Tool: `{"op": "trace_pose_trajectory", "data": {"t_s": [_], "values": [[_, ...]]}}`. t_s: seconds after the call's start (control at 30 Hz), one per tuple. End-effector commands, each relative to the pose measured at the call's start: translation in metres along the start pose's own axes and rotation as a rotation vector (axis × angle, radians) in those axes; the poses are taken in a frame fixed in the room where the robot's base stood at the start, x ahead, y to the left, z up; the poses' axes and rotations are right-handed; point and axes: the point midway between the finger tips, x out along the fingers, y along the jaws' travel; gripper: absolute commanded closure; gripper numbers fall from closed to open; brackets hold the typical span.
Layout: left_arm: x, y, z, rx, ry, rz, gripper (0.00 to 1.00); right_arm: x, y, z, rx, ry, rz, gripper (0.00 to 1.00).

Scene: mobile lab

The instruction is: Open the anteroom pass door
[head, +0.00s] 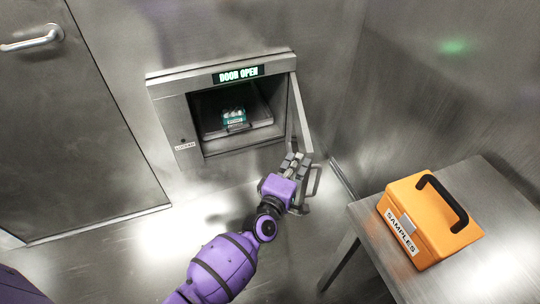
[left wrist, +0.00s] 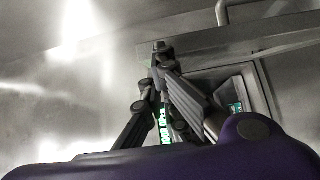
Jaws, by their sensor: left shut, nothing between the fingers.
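The pass hatch (head: 172,115) is set in the metal wall in the head view, and its lit sign (head: 238,74) reads DOOR OPEN. Its pass door (head: 299,118) stands swung out at the right side of the opening, seen nearly edge-on. A bar handle (head: 315,180) shows at the door's lower end. My left gripper (head: 294,160) is shut and empty, close beside the door's lower part and the handle; I cannot tell whether it touches. In the left wrist view its fingers (left wrist: 160,62) come together in front of the hatch area. My right gripper is not in view.
A small teal item (head: 234,116) sits inside the hatch. An orange SAMPLES case (head: 415,212) stands on a metal table (head: 500,195) at right, near my left arm. A closed metal door (head: 70,130) with a lever handle (head: 32,40) is at left.

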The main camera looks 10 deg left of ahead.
Motion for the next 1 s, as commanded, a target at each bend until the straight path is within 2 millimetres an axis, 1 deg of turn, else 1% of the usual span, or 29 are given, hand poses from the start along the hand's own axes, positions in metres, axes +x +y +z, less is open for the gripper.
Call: {"op": "trace_pose_trajectory", "data": {"t_s": [0.03,0.1,0.2,0.3,0.4,0.53,0.7,1.0], "values": [[0.011,0.001,0.023,-0.009,-0.002,0.003,1.00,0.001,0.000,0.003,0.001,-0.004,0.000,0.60],[0.022,0.000,0.046,-0.007,-0.002,0.001,1.00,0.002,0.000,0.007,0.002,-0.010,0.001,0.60],[0.039,-0.002,0.074,-0.007,-0.002,0.000,1.00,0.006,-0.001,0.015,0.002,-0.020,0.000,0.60],[0.055,-0.004,0.097,-0.005,-0.002,-0.002,1.00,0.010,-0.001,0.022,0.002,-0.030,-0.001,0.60],[0.069,-0.003,0.115,-0.003,-0.002,0.000,1.00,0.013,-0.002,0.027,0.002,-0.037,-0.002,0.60],[0.083,-0.003,0.129,-0.002,0.000,-0.001,1.00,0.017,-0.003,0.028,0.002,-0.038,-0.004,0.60],[0.093,-0.001,0.139,-0.001,0.000,0.000,1.00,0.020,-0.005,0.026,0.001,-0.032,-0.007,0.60],[0.096,0.000,0.141,0.000,0.000,0.000,1.00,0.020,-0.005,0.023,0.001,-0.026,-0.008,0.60]]}}
